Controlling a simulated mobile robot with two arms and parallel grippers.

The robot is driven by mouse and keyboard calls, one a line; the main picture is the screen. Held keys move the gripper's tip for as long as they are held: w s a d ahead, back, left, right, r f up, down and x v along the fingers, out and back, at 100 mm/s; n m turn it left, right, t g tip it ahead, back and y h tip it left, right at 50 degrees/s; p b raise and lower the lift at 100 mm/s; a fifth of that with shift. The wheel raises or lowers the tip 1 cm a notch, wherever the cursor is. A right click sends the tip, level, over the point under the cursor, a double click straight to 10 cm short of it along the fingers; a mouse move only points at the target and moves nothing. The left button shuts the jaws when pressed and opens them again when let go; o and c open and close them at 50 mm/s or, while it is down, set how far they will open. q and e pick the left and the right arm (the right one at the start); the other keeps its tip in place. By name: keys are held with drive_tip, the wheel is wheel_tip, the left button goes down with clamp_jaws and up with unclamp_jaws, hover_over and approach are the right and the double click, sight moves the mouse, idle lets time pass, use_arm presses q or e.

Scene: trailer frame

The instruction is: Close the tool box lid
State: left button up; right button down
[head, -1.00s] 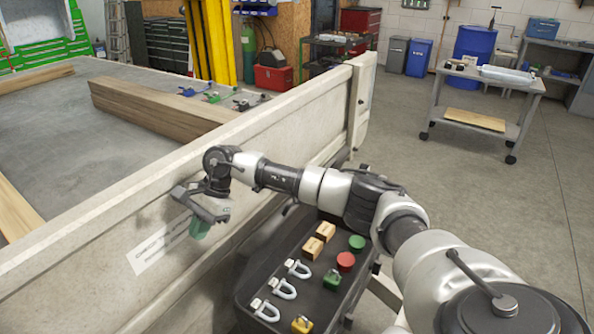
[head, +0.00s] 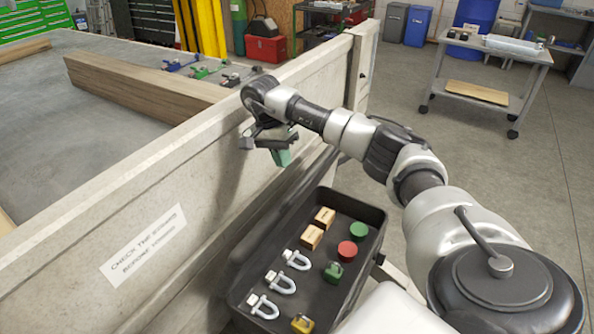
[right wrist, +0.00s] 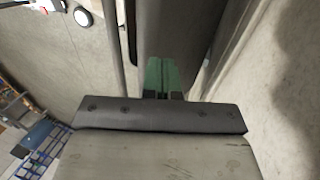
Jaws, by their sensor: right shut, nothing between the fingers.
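The tool box (head: 376,235) is a black, open-topped box at the bottom centre of the head view, beside the trailer's side wall. A thin dark edge (head: 290,205) between the box and the wall looks like the raised lid seen nearly edge-on, but I cannot be sure. My right gripper (head: 282,157) has green fingertips, shut and empty. It is above the far left end of the box, close to the wall. In the right wrist view the fingertips (right wrist: 163,76) point towards a dark panel (right wrist: 175,35), perhaps the lid. I cannot tell whether they touch. My left gripper is not in view.
The box holds shackles (head: 280,282), wooden blocks (head: 311,237), red (head: 347,251) and green (head: 359,231) discs and padlocks (head: 302,323). The trailer wall (head: 190,190) bounds the left. A grey cart (head: 490,50) stands at the back right, with clear floor before it.

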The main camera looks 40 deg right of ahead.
sight(296, 184)
drive_tip(key=s, duration=0.1)
drive_tip(key=s+p, duration=0.1)
drive_tip(key=s+d+f, duration=0.1)
drive_tip(key=s, duration=0.1)
drive_tip(key=shift+s+f, duration=0.1)
drive_tip(key=shift+f, duration=0.1)
